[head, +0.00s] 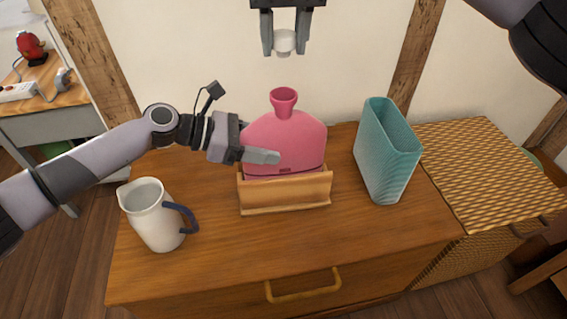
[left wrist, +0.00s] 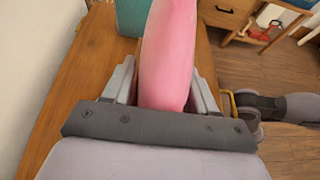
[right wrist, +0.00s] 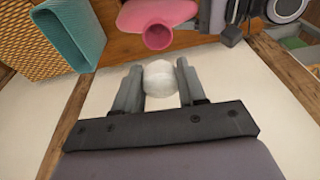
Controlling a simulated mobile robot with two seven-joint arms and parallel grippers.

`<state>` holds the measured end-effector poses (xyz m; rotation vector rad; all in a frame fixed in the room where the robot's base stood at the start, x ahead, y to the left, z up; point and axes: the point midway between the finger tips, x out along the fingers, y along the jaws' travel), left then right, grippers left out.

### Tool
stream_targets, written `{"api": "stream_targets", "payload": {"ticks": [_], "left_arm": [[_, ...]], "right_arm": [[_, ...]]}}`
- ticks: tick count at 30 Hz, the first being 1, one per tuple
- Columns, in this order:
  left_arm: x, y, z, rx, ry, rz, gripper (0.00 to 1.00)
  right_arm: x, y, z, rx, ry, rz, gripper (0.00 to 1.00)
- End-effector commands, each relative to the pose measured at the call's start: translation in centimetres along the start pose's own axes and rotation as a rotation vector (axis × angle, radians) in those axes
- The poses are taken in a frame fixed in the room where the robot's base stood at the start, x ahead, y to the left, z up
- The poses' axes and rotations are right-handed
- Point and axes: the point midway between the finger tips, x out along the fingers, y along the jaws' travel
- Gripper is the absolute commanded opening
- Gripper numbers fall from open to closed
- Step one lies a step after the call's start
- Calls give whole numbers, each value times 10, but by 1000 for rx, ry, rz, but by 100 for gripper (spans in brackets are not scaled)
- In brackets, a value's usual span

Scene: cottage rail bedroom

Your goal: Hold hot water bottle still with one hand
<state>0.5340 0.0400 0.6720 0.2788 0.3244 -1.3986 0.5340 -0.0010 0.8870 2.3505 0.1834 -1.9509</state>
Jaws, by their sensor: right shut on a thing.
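The pink hot water bottle (head: 290,138) stands upright in a wooden holder (head: 285,194) on the dresser, its neck (head: 284,100) open at the top. My left gripper (head: 258,152) reaches in from the left with a finger on either side of the bottle. In the left wrist view the bottle (left wrist: 168,60) lies between its fingers, which look open, with little room beside it. My right gripper (head: 284,50) is above and behind the neck, shut on a white rounded stopper (head: 285,40). The right wrist view shows the stopper (right wrist: 160,78) between its fingers, apart from the neck (right wrist: 158,35).
A white jug (head: 152,215) with a blue handle stands at the left of the dresser top (head: 290,240). A teal open container (head: 385,155) stands to the right of the bottle. A woven basket chest (head: 490,170) adjoins the dresser. The wall is close behind.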

Motion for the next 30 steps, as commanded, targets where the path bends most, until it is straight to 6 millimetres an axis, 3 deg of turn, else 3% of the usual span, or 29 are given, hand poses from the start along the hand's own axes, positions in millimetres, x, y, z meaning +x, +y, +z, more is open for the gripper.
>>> {"api": "stream_targets", "payload": {"ticks": [1,5,10,19,30], "left_arm": [[0,0,0,0,0,0,40],[0,0,0,0,0,0,0],[0,0,0,0,0,0,0],[0,0,0,-1,0,0,0],[-1,0,0,-1,0,0,0]], "right_arm": [[0,0,0,0,0,0,12],[0,0,0,0,0,0,12],[8,0,1,-1,-2,2,12],[47,1,8,-1,-4,5,12],[49,1,8,-1,-2,5,12]]}}
